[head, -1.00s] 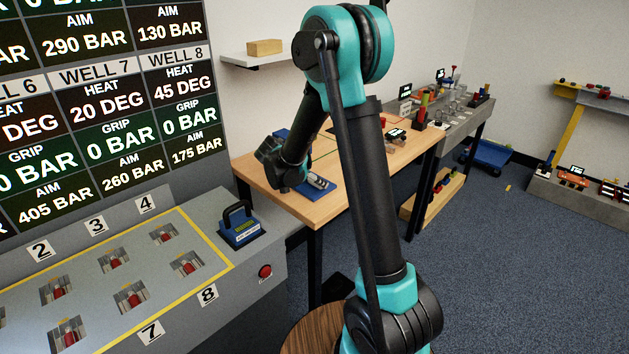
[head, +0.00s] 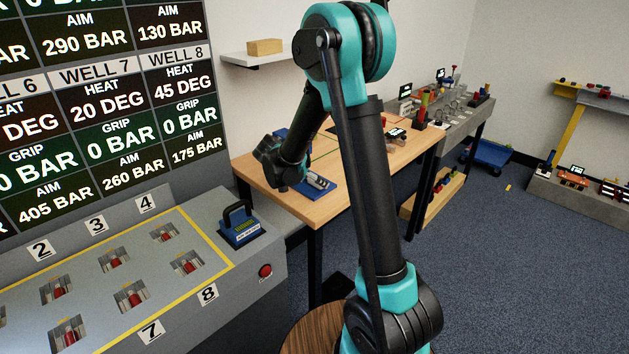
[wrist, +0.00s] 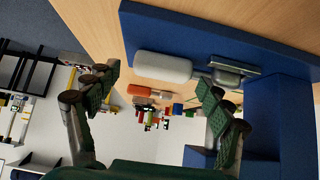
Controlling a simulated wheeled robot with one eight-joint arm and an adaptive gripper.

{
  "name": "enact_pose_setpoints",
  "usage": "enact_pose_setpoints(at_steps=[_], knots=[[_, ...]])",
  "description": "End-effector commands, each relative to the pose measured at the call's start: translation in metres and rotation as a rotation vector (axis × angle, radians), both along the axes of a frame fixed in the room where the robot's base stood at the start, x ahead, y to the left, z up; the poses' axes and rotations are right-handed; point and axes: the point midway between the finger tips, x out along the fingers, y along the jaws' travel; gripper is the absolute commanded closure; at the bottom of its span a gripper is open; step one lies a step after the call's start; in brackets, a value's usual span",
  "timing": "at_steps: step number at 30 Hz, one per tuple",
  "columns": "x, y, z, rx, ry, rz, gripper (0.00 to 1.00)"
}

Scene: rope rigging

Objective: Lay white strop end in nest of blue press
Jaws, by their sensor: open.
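The blue press (wrist: 285,110) stands on the wooden table. In the wrist view its flat blue base crosses the top and a blue upright stands at the right. A pale, rounded piece (wrist: 163,66), seemingly the white strop end, lies over the blue base. Its right end points at a grey metal fitting (wrist: 235,70); I cannot tell whether it sits in the nest. My gripper (wrist: 158,82) is open, its two fingers apart on either side of the pale piece in the picture, with no grip on it. In the head view, part of the press (head: 327,192) shows beside my wrist.
The wooden table (head: 315,208) has bare room at its front. A grey console (head: 215,275) with numbered wells and a black-handled blue block (head: 240,225) stands at the left. A grey bench (head: 465,118) with small items stands beyond.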

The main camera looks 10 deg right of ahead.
Motion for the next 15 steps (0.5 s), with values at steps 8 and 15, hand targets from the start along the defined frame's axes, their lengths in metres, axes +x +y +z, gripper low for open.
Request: enact_pose_setpoints(at_steps=[8, 15], knots=[[-0.023, 0.032, 0.039, -0.001, 0.0, 0.005, 0.2], [-0.04, 0.055, 0.068, -0.001, -0.001, 0.003, 0.2]])
